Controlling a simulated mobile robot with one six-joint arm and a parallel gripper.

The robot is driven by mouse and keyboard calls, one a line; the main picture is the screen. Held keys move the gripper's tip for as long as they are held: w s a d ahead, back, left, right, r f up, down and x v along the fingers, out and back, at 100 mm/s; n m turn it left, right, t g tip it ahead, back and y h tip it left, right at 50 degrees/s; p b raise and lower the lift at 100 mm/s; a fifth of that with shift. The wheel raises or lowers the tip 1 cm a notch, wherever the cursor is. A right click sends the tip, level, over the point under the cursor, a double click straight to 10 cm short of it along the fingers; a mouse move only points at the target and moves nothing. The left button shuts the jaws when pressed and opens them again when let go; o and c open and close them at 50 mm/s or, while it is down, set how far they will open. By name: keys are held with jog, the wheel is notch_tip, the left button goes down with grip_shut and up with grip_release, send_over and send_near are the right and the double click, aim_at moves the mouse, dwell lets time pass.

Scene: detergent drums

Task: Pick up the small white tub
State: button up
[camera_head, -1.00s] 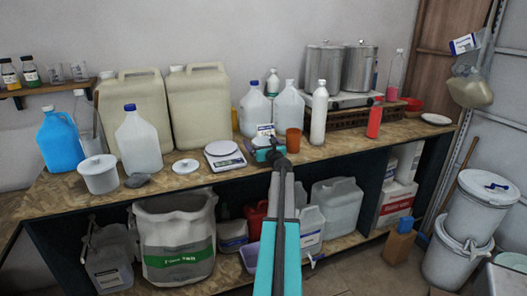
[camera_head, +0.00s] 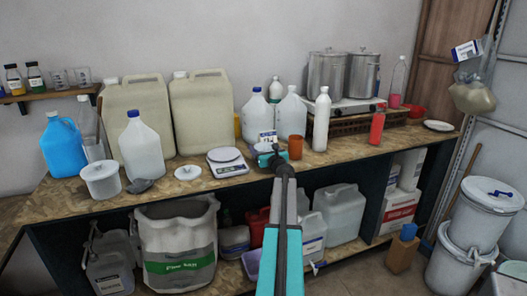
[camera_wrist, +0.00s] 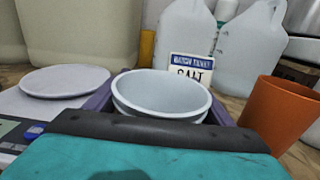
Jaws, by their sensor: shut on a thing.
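The small white tub (camera_wrist: 160,92) sits between the two fingers of my gripper (camera_wrist: 165,100) in the wrist view, upright with its round open rim facing up. The fingers are shut on it from both sides. In the head view my gripper (camera_head: 270,158) is at the workbench, between the scale and an orange cup; the tub is hidden there behind the gripper. The tub's lower part is hidden by my gripper's body in the wrist view, so I cannot tell whether its base touches the bench.
An orange cup (camera_wrist: 281,112) is close on the right; a scale (camera_head: 227,161) is close on the left. Clear jugs (camera_head: 291,114) stand behind. Bare bench (camera_head: 205,183) shows in front of the scale.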

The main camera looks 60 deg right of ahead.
jog(key=shift+r, duration=1.6)
jog(key=w+a+r+b+v, duration=0.1)
jog(key=a+b+v, duration=0.1)
jog(key=v, duration=1.3)
jog(key=shift+a+r, duration=0.25)
jog(key=shift+a, duration=0.15)
jog(key=shift+w, duration=0.1)
